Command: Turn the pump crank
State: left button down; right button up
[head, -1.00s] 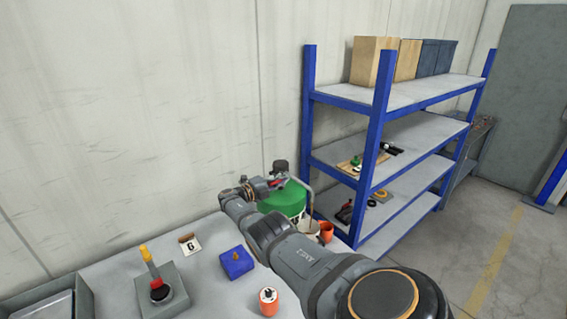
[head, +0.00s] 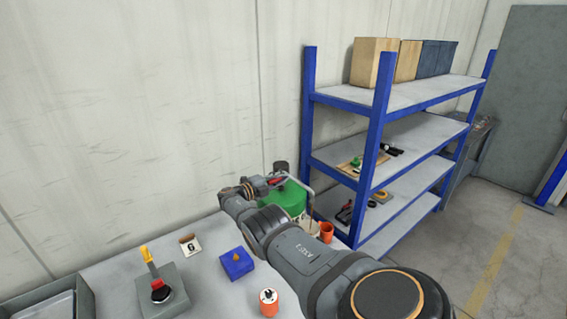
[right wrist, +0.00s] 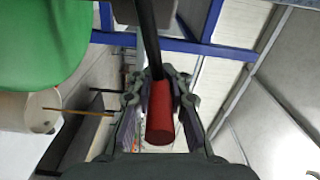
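The pump is a green rounded body (head: 288,197) at the far right end of the bench, with a dark knob on top. Its crank has a red handle (right wrist: 160,112) on a black rod (right wrist: 148,38) in the right wrist view. My right gripper (right wrist: 160,95) has its fingers on both sides of this handle, with narrow gaps visible, so it looks open around it. In the head view my right gripper (head: 268,182) is small beside the pump, the red handle partly hidden by it. My left gripper is not in view.
An orange cup (head: 326,232) stands near the pump. A blue block (head: 236,264), a lever box (head: 163,294), a white card (head: 190,243) and an orange-white cylinder (head: 268,302) sit on the bench. A blue shelf rack (head: 373,140) stands close right of the pump.

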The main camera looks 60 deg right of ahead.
jog(key=o, duration=0.5)
jog(key=shift+w+a, duration=0.3)
jog(key=shift+w, duration=0.05)
jog(key=shift+s+d, duration=0.1)
jog(key=v, duration=0.7)
jog(key=shift+a, duration=0.25)
